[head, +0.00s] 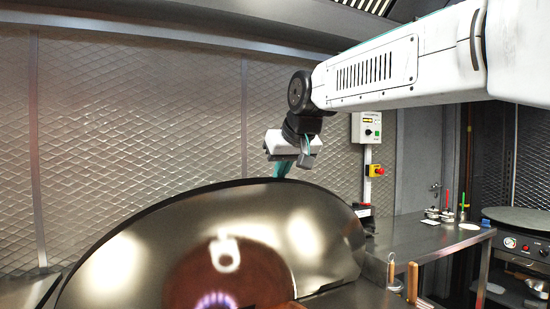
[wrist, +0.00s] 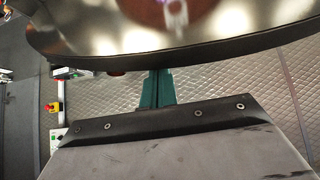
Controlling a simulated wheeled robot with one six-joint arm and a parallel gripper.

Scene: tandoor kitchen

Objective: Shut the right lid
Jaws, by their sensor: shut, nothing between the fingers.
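A large shiny metal lid (head: 120,262) stands raised and tilted in the lower middle of the head view; I take it as the right lid. Its face reflects a flame and a pale ring. Its dark rim (wrist: 200,52) crosses the top of the wrist view. My gripper (head: 281,170) is shut and empty, at the lid's top edge in the head view. Its teal fingers (wrist: 156,78) reach up to the rim in the wrist view. The tips are partly hidden by the lid, and I cannot tell whether they touch it. The lid's hinge is not visible.
A steel counter (head: 425,240) with small pots stands to the right. A wall control box (head: 366,128) with a red button below it is behind. A round griddle (head: 520,219) is at far right. Wooden-handled tools (head: 412,280) stand at the lower right.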

